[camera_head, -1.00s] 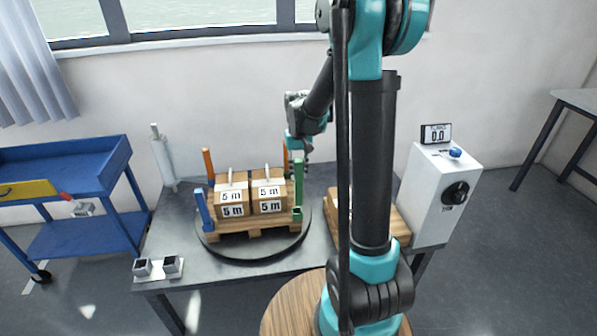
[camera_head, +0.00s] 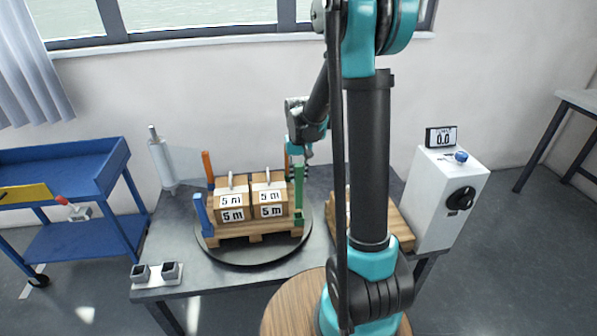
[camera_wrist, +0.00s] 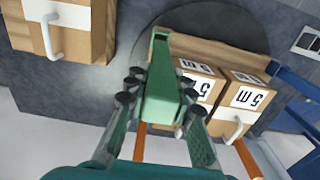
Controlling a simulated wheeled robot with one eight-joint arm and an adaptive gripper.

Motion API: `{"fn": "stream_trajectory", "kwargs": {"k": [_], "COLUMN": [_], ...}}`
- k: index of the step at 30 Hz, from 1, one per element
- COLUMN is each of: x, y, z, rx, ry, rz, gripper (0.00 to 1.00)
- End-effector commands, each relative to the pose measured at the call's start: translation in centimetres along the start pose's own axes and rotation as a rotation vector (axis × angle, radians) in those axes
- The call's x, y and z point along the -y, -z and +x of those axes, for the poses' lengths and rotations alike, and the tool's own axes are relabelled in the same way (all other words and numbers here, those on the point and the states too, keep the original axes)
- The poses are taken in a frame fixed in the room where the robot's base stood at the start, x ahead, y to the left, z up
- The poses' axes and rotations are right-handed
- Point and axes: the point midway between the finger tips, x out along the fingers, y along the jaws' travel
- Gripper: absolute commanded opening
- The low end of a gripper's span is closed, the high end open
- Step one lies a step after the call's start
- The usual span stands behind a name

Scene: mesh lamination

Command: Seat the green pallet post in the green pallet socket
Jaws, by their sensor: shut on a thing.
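The green pallet post (camera_head: 298,186) stands roughly upright over the front right corner of the wooden pallet (camera_head: 232,230). The green pallet socket (camera_head: 297,220) is at that corner, directly below the post in the head view. I cannot tell how far the post is inside it. In the wrist view my gripper (camera_wrist: 157,92) is shut on the green post (camera_wrist: 161,75), with a finger on each side. The post hides the socket there.
Boxes marked 5 m (camera_head: 251,198) sit on the pallet, close to the post. An orange post (camera_head: 208,167) and a blue post (camera_head: 201,213) stand at other corners. The pallet rests on a dark round turntable (camera_head: 258,254). A white control box (camera_head: 442,200) stands at right.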

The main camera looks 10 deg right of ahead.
Motion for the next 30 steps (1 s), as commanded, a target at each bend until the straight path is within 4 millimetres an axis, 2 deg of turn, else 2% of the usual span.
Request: {"fn": "stream_trajectory", "kwargs": {"k": [6,12,30], "x": [0.0,0.0,0.0], "y": [0.0,0.0,0.0], "z": [1.9,3.0,3.4], "rx": [0.0,0.0,0.0], "ry": [0.0,0.0,0.0], "rz": [0.0,0.0,0.0], "gripper": [0.0,0.0,0.0]}}
